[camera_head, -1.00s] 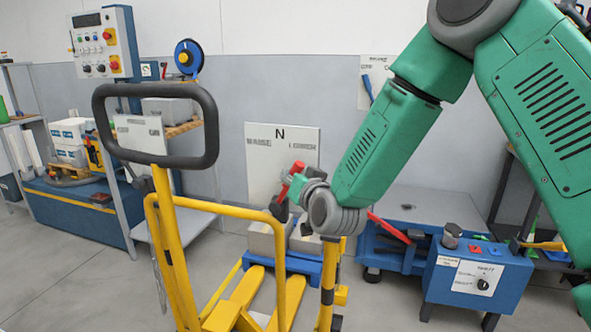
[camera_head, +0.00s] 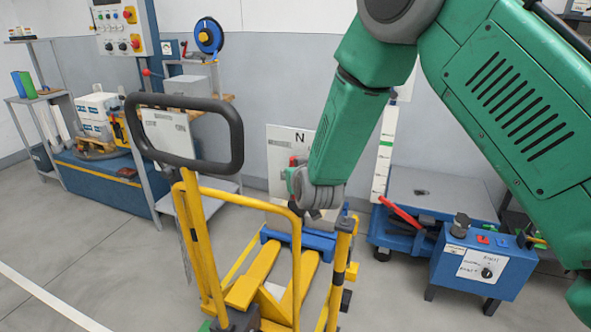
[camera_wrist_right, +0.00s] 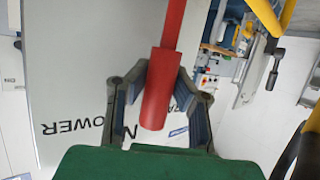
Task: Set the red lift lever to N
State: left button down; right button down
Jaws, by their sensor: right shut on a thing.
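The red lift lever (camera_wrist_right: 158,85) is a red rod with a thicker red grip. In the right wrist view its grip lies between the two fingers of my right gripper (camera_wrist_right: 157,95), which is shut on it. A white plate (camera_wrist_right: 85,75) behind it shows "N" and "LOWER", upside down. In the head view the plate (camera_head: 280,150) shows its N at the top, and my right gripper (camera_head: 296,180) is in front of it. Only a little red of the lever shows there; my arm hides the rest. The lever's exact setting cannot be told. My left gripper is not in view.
A yellow pallet truck (camera_head: 197,245) with a black loop handle (camera_head: 236,130) stands close in front, left of my arm. A blue box with a knob (camera_head: 480,260) and a grey-topped cart (camera_head: 440,195) stand right. Floor at left is open.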

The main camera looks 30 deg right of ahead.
jog(key=shift+f, duration=0.1)
jog(key=c, duration=1.6)
grip_release()
jog(key=v, duration=1.2)
jog(key=s+a+f+n+g+y, duration=0.1)
jog(key=s+f+g, duration=0.2)
jog(key=s+f, duration=0.55)
jog(key=s+a+f+n+g+y, duration=0.1)
jog(key=s+f+g+y, duration=0.3)
jog(key=f, duration=0.8)
jog(key=s+f+n+g, duration=0.1)
jog(key=s+f, duration=0.4)
jog(key=s, duration=0.5)
jog(key=s+f+g+h, duration=0.1)
jog(key=s+f+g, duration=0.3)
jog(key=s, duration=0.6)
jog(key=shift+s+a+f+n+g, duration=0.15)
jog(key=shift+s+f+n+g, duration=0.2)
jog(key=shift+f, duration=0.4)
